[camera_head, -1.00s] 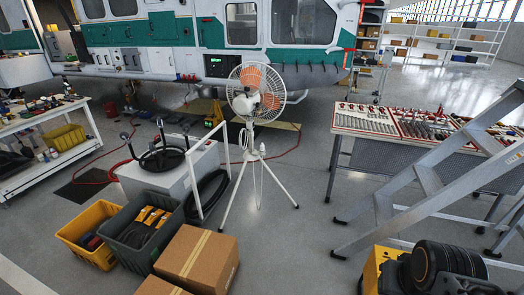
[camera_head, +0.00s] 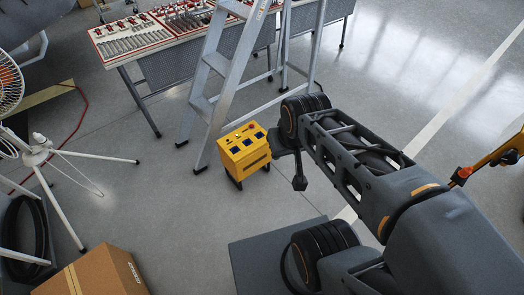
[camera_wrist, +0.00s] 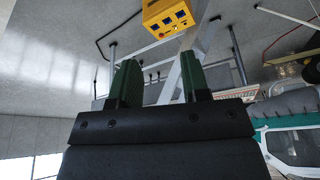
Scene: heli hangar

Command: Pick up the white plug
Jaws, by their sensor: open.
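I cannot make out the white plug for certain in either current view. A white fan stand (camera_head: 40,157) is at the left of the head view, with a thin pale cord (camera_head: 80,178) looping down beside it; no plug is clear on the cord. My gripper (camera_wrist: 160,76) is open and empty in the wrist view, its two dark green fingers spread apart. A yellow box with dark blue sockets (camera_head: 246,152) stands on the floor near the end of my arm in the head view. It also shows at the top of the wrist view (camera_wrist: 167,17), beyond the fingers.
A grey ladder (camera_head: 222,88) stands behind the yellow box, before a tool table (camera_head: 128,70). A cardboard box (camera_head: 105,275) is at the lower left, beside a black hose coil (camera_head: 25,232). Floor between fan and yellow box is clear.

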